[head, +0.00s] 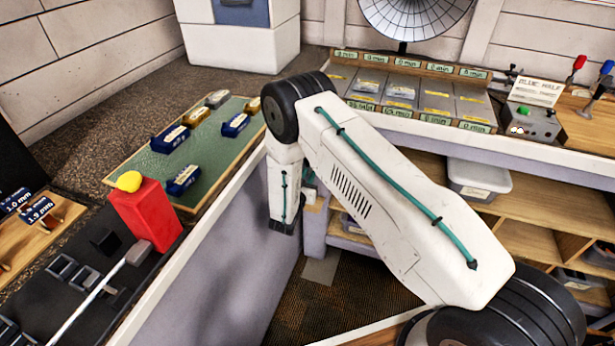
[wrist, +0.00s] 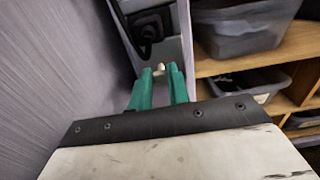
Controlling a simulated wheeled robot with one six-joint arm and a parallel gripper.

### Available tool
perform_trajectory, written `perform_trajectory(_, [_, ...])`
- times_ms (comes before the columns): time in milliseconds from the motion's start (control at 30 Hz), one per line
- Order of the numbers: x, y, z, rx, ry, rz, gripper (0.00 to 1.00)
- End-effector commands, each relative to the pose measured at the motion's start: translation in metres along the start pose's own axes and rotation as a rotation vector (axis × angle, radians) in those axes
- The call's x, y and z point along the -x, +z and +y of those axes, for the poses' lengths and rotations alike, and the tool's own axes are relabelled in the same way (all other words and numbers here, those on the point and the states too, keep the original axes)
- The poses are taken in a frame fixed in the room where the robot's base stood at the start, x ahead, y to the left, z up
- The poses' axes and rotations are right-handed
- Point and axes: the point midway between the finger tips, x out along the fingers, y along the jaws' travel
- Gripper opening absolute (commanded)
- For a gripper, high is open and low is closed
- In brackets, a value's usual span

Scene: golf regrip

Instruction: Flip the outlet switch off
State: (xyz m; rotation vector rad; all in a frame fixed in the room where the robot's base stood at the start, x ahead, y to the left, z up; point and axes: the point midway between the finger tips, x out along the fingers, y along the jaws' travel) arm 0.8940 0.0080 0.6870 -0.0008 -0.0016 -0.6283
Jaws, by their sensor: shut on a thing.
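The outlet (wrist: 172,20) is a grey panel at the top of the wrist view, beside a lilac wall. A black plug with a cord (wrist: 147,33) sits in a dark recess on it. A small cream switch lever (wrist: 159,67) shows just below the plug. My gripper (wrist: 160,73) has green fingers and is shut on this lever; which way the lever is tipped I cannot tell.
Wooden shelves with grey bins (wrist: 245,30) stand close to the right of my gripper. A lilac wall (head: 235,255) is on the left.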

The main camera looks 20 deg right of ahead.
Motion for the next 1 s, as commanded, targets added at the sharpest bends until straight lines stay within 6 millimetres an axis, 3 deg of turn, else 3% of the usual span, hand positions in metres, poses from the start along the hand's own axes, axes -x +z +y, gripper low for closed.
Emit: perform_trajectory(1000, [-0.002, -0.026, 0.000, 0.000, 0.001, -0.481, 0.00])
